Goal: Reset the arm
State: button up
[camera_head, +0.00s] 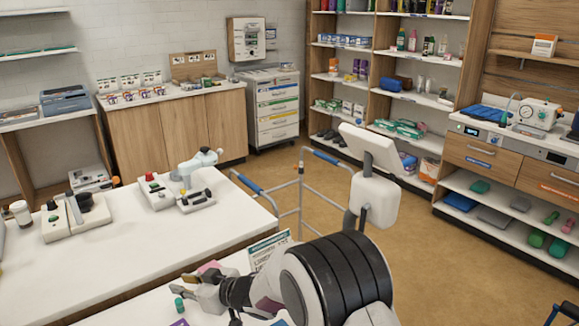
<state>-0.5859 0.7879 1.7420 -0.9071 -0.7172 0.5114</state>
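My arm reaches in from the bottom right of the head view, a thick white and black link ending low in the picture. My gripper (207,287) is at its left end, grey and small, over a white table (130,309) at the bottom. Its fingers point left. The view does not show clearly whether they are apart or closed. A small green-capped item (179,305) is just below and left of the fingers. A pink shape shows right behind them; I cannot tell whether it touches them.
A printed card (268,249) stands close behind my arm. A white counter (110,235) with devices lies to the left. A grey walking frame (300,188) with blue grips stands behind the table. Shelves line the back right. The brown floor is open on the right.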

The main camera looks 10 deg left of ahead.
jog(key=w+d+r+m+t+h, duration=0.2)
jog(key=w+d+r, duration=0.1)
jog(key=d+r, duration=0.45)
jog(key=w+d+r+m+t+h, duration=0.25)
jog(key=d+r, duration=0.35)
jog(key=d, duration=0.3)
jog(key=s+d+r+m+h, duration=0.2)
jog(key=s+d+r+h, duration=0.1)
jog(key=d, duration=0.6)
jog(key=s+d+r+m+h, duration=0.2)
jog(key=d+r, duration=0.1)
jog(key=d, duration=0.7)
jog(key=s+d+r+m+g+h, duration=0.1)
jog(key=s+d+m+h, duration=0.2)
jog(key=s+d, duration=1)
jog(key=s+d+f+m+g, duration=0.1)
jog(key=s+f, duration=0.1)
jog(key=s, duration=0.7)
jog(key=s+d+f+m+g, duration=0.1)
jog(key=s+d+f+g, duration=0.1)
jog(key=s, duration=0.7)
jog(key=shift+s+d+f, duration=0.15)
jog(key=shift+s+d, duration=0.15)
jog(key=shift+s, duration=0.05)
